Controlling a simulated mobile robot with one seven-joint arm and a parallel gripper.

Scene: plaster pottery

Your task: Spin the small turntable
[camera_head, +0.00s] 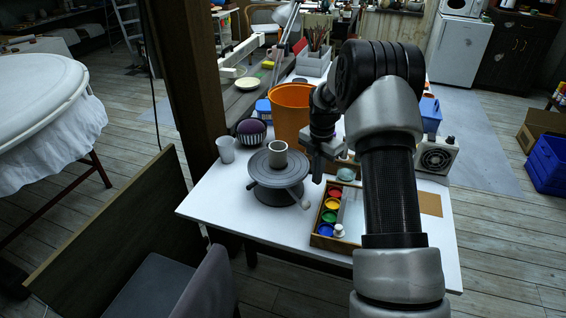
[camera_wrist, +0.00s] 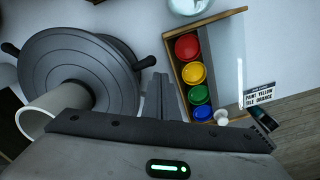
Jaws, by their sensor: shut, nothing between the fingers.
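The small turntable (camera_head: 267,178) is a round dark grey disc on a base, standing on the white table. It has short handles with knobs around its rim; one handle (camera_head: 302,202) points to the front right. A pale cup (camera_head: 278,153) stands on it. In the wrist view the turntable (camera_wrist: 62,62) fills the left side, with a dark handle (camera_wrist: 147,62) reaching right toward my fingers. My gripper (camera_head: 317,178) is shut and empty, pointing down just right of the turntable. In the wrist view my gripper (camera_wrist: 160,84) sits beside that handle; I cannot tell whether they touch.
A wooden paint box (camera_head: 325,227) with several coloured pots lies right of the turntable, close to my gripper. An orange bucket (camera_head: 288,108) stands behind. A striped dark pot (camera_head: 251,135) and a grey cup (camera_head: 226,149) are at the left. The table's front left is clear.

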